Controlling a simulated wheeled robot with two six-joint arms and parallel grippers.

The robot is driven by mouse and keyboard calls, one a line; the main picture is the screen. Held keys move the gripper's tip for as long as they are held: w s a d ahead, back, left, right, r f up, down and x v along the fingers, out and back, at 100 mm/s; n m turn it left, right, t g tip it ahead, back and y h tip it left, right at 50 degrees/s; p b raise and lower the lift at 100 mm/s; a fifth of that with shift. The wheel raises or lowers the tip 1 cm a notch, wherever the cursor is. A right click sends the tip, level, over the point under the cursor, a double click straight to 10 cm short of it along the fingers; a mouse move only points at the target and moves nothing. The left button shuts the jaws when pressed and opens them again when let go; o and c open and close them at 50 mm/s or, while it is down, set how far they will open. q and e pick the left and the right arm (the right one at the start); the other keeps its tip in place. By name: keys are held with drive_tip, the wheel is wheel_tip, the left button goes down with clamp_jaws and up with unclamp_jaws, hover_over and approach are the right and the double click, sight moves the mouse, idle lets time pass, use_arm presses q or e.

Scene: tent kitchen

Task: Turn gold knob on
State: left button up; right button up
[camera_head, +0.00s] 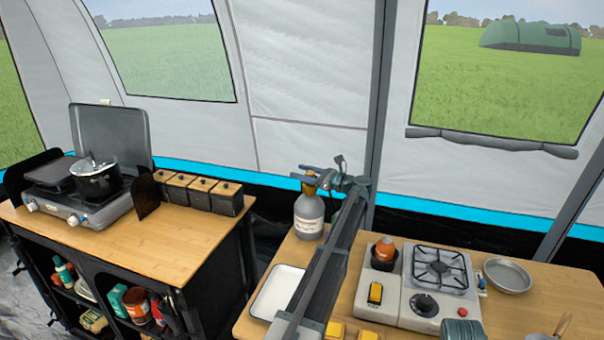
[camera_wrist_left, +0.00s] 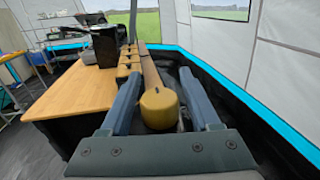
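The gold knob (camera_head: 310,177) sits on top of a grey gas bottle (camera_head: 309,215) with a white label, at the rear left of the right-hand table. It also shows in the left wrist view (camera_wrist_left: 159,108). My left gripper (camera_head: 311,176) reaches in from the right at the height of the knob. In the left wrist view its two blue-grey fingers (camera_wrist_left: 160,100) are spread, one on each side of the knob. The knob lies nearer the left finger; I cannot tell whether they touch. My right gripper is not in view.
A two-part stove (camera_head: 437,290), a metal plate (camera_head: 508,275) and a white tray (camera_head: 275,296) stand on the right-hand table. The left-hand counter (camera_head: 150,240) holds a stove with a pot (camera_head: 96,180) and several black boxes (camera_head: 228,200). The tent wall is behind.

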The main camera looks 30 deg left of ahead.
use_arm(q)
drive_tip(key=shift+o, duration=0.4)
drive_tip(key=d, duration=1.3)
drive_tip(key=shift+w+d, duration=0.25)
drive_tip(key=shift+d, duration=0.15)
